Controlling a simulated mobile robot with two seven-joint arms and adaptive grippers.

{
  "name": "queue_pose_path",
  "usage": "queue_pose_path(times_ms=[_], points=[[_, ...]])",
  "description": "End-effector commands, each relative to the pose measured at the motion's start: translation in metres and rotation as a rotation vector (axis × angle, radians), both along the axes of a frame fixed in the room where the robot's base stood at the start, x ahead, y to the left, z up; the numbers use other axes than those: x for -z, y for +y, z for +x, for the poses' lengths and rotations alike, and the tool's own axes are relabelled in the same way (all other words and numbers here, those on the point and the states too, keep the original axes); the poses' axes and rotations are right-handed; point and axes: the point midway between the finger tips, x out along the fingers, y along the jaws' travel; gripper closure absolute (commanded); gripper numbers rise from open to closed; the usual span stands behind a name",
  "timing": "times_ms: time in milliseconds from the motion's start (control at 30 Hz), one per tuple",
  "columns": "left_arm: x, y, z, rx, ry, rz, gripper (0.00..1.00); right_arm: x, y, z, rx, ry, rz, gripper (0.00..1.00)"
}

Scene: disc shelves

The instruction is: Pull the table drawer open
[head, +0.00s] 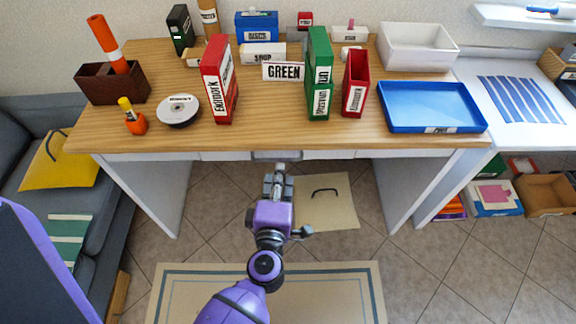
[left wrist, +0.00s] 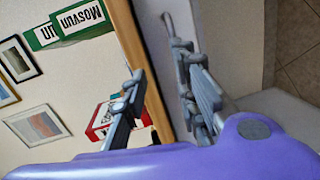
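The wooden table (head: 270,135) stands ahead of me, with a pale drawer front (head: 225,156) in the band under its front edge. A grey handle-like piece (head: 277,155) shows at the middle of that band. In the left wrist view a thin grey bar (left wrist: 167,22), perhaps the handle, stands out from the white front just beyond the fingertips. The drawer looks closed. My left gripper (head: 278,170) is just in front of the band. In the left wrist view its fingers (left wrist: 158,62) are apart, with nothing seen held between them; contact cannot be told. My right gripper is not in view.
Red binders (head: 221,82), a green binder (head: 319,80), a blue tray (head: 430,105) and a white bin (head: 418,46) stand on the table. White side panels (head: 150,195) flank the knee space.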

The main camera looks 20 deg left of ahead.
Motion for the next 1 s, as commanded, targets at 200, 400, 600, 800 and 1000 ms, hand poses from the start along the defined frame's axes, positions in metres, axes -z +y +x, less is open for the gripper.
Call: queue_pose_path(times_ms=[200,400,600,800,1000], points=[[0.021,0.024,-0.006,-0.111,0.050,-0.079,0.73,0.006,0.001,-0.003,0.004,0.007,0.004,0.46],[0.025,0.031,0.021,-0.110,0.049,-0.073,0.73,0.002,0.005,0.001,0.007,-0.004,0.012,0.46],[0.032,0.039,0.050,-0.109,0.049,-0.073,0.73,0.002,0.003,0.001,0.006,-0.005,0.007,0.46],[0.036,0.044,0.063,-0.109,0.050,-0.073,0.73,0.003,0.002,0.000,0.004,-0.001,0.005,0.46],[0.036,0.044,0.064,-0.109,0.050,-0.074,0.73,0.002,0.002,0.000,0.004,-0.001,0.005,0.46]])
